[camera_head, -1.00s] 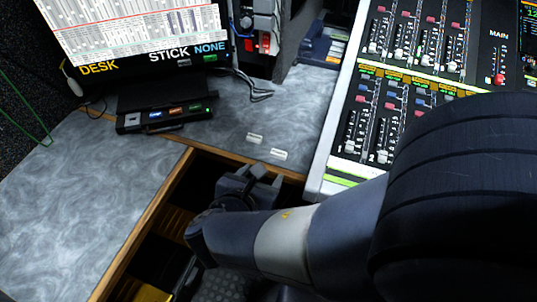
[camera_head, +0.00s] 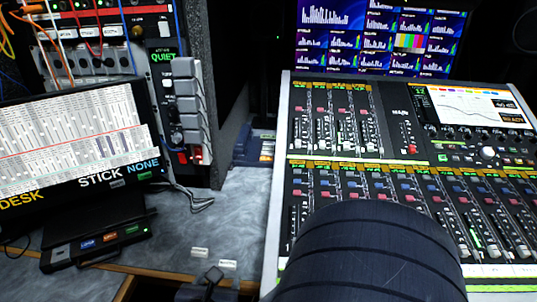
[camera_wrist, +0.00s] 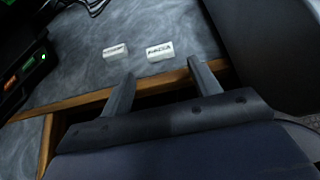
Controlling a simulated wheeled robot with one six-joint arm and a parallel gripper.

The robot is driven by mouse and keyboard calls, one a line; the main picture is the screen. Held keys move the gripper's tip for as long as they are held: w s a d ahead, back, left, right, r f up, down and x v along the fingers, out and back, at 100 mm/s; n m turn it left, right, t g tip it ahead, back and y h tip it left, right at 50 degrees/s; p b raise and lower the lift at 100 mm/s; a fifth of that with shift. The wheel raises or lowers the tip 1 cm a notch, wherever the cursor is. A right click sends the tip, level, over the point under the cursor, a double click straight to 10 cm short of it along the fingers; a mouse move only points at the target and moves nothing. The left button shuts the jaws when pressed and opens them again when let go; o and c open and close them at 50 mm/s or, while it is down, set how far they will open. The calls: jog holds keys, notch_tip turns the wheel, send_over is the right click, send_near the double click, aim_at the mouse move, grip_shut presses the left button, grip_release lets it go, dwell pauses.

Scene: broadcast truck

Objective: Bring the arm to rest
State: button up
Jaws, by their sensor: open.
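My gripper (camera_wrist: 163,88) is open and empty in the wrist view, its two fingers apart. It points at the wooden front edge of the grey desk (camera_wrist: 75,70), over a dark gap below that edge. Two small white labelled blocks lie on the desk just beyond the fingertips, the left block (camera_wrist: 115,51) and the right block (camera_wrist: 159,51), untouched. In the head view only the top of my gripper (camera_head: 212,280) shows at the bottom edge, and my arm hides the lower part of the mixing console.
The mixing console (camera_head: 281,215) stands at the right, close to my arm. A screen (camera_head: 75,140) and a small box with lit buttons (camera_head: 100,242) are at the left. A rack (camera_head: 85,62) with patch cables is behind. A loose cable (camera_head: 190,205) lies on the desk.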

aim_at(227, 268)
jog(key=b+x, duration=0.1)
jog(key=x, duration=0.5)
jog(key=shift+s+f+b, duration=0.1)
jog(key=shift+f+b, duration=0.1)
jog(key=shift+b, duration=0.1)
jog(key=shift+r+p, duration=0.65)
jog(key=shift+r, duration=0.55)
